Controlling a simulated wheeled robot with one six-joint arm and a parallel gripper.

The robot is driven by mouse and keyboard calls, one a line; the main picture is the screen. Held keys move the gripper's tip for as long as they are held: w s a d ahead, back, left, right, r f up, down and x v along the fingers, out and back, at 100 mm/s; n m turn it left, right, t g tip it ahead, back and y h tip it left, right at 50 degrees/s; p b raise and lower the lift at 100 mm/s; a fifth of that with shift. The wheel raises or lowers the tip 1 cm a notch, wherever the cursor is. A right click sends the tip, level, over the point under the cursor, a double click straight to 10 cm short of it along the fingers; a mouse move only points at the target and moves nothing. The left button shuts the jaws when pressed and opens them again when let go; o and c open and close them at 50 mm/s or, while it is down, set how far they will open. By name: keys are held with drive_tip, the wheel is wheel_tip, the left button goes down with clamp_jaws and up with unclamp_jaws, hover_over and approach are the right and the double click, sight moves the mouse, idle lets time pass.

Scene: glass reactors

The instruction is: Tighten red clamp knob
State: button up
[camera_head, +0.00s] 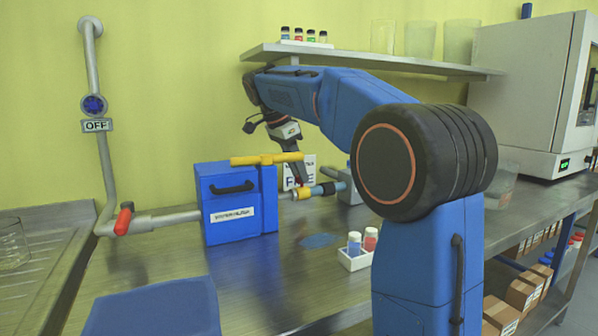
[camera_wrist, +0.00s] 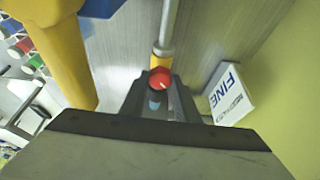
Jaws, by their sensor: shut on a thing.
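The red clamp knob (camera_wrist: 160,77) shows in the wrist view as a round red cap with a small pale mark, on a yellow fitting around a grey pipe. My gripper (camera_wrist: 158,90) has its two dark fingers on either side of the knob and is shut on it. In the head view my gripper (camera_head: 298,174) reaches down to the yellow pipe fitting (camera_head: 302,193) right of the blue box. The knob is mostly hidden there by the fingers.
A blue box (camera_head: 222,219) with a yellow bar (camera_head: 267,159) on top stands just left of the gripper. A FINE sign (camera_wrist: 230,93) is close by. A small rack with vials (camera_head: 355,258) stands in front. A shelf (camera_head: 380,58) hangs above.

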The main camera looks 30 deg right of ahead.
drive_tip(key=m, duration=0.1)
drive_tip(key=m+g, duration=0.1)
drive_tip(key=m, duration=0.2)
drive_tip(key=shift+w+d+m+g, duration=0.1)
drive_tip(key=shift+w+m+g, duration=0.2)
drive_tip(key=shift+g, duration=0.1)
drive_tip(key=shift+w+d+m+g+y, duration=0.1)
drive_tip(key=shift+m+g+y, duration=0.2)
drive_tip(key=shift+m, duration=0.7)
drive_tip(key=shift+m+g+y, duration=0.2)
drive_tip(key=shift+m+g, duration=0.2)
drive_tip(key=shift+m, duration=0.6)
drive_tip(key=o, duration=0.8)
drive_tip(key=shift+c, duration=0.2)
